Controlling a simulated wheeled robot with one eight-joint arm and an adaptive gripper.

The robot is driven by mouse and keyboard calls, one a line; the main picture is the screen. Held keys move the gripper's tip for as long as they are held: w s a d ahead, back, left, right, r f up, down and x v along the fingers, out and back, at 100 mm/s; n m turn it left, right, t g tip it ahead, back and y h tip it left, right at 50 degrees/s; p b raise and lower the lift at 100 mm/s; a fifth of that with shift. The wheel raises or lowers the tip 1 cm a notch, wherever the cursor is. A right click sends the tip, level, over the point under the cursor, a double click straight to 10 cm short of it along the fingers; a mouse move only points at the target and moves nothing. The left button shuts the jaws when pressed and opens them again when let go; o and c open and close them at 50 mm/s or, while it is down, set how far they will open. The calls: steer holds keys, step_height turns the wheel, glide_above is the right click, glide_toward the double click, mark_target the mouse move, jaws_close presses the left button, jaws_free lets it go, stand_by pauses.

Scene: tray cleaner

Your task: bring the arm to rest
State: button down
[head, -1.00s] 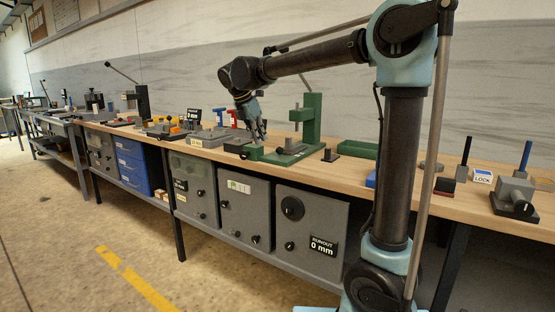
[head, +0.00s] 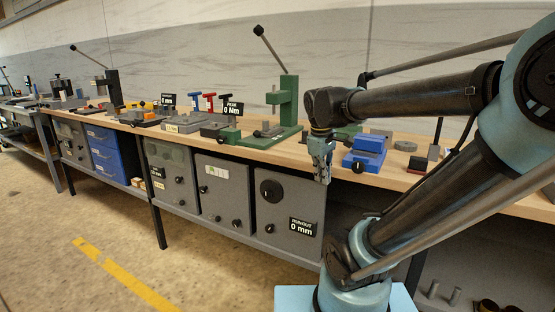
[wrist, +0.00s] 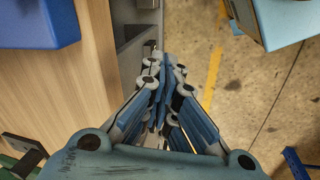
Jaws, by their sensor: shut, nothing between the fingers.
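My gripper (head: 322,175) hangs pointing down just off the front edge of the wooden bench (head: 430,182), in the head view. It is shut and empty. My arm is folded back over my base at the right. In the wrist view my gripper (wrist: 165,75) shows its blue-grey fingers together, above the floor beside the bench front. The bench top (wrist: 100,85) lies to its left in that view.
A blue block fixture (head: 365,153) stands on the bench right of my gripper. A green press (head: 285,110) stands to its left. Grey cabinets (head: 285,210) sit under the bench. The floor (head: 60,225) in front is clear, with a yellow line.

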steer(key=s+d+f+m, duration=0.2)
steer(key=s+f+m, duration=0.2)
steer(key=s+f, duration=0.1)
steer(key=s+d+f+m+y, duration=0.1)
steer(key=s+d+f+m, duration=0.1)
steer(key=s+f+m, duration=0.3)
step_height(320, 180, down, 3)
steer(key=shift+s+d+r, duration=0.15)
steer(key=shift+s+d, duration=0.1)
steer(key=shift+s, duration=0.15)
steer(key=shift+w+f, duration=0.2)
steer(key=shift+w, duration=0.25)
